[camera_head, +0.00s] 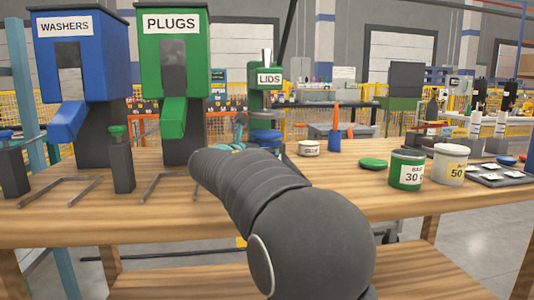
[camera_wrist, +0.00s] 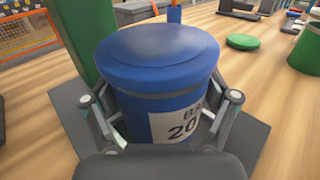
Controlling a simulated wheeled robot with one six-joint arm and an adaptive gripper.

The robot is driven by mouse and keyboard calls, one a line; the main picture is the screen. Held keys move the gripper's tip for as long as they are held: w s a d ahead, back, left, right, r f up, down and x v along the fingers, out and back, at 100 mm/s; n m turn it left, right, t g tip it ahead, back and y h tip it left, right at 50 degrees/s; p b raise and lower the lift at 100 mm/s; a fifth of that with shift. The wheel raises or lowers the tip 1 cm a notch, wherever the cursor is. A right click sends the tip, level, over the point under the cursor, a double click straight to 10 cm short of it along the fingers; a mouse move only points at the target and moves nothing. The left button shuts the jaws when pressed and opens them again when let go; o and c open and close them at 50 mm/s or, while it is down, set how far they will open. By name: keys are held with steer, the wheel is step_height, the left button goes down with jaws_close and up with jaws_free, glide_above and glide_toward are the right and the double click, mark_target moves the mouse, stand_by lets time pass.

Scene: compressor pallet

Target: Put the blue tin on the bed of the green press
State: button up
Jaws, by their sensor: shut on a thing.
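The blue tin (camera_wrist: 150,100), with a blue lid and a white label reading 20, stands upright between my fingers in the wrist view. My gripper (camera_wrist: 161,98) is shut on it, one finger on each side. The dark grey bed (camera_wrist: 62,110) of the green press shows below and around the tin; I cannot tell whether the tin's base touches it. The press's green column (camera_wrist: 75,30) rises just behind the tin at the left. In the head view the green press (camera_head: 261,103) carries a LIDS sign, and the tin's blue top (camera_head: 264,136) shows before it. My arm hides the bed there.
A blue WASHERS dispenser (camera_head: 85,85) and a green PLUGS dispenser (camera_head: 193,80) stand at the left. On the right are a green tin (camera_head: 400,172), a white tin (camera_head: 446,166), a green lid (camera_head: 373,164) and a grey tray (camera_head: 488,177). The front right of the bench is clear.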

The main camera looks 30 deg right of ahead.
steer(key=shift+f, duration=0.55)
steer(key=shift+f, duration=0.2)
steer(key=o, duration=1)
steer(key=shift+r, duration=0.25)
steer(key=v, duration=1.2)
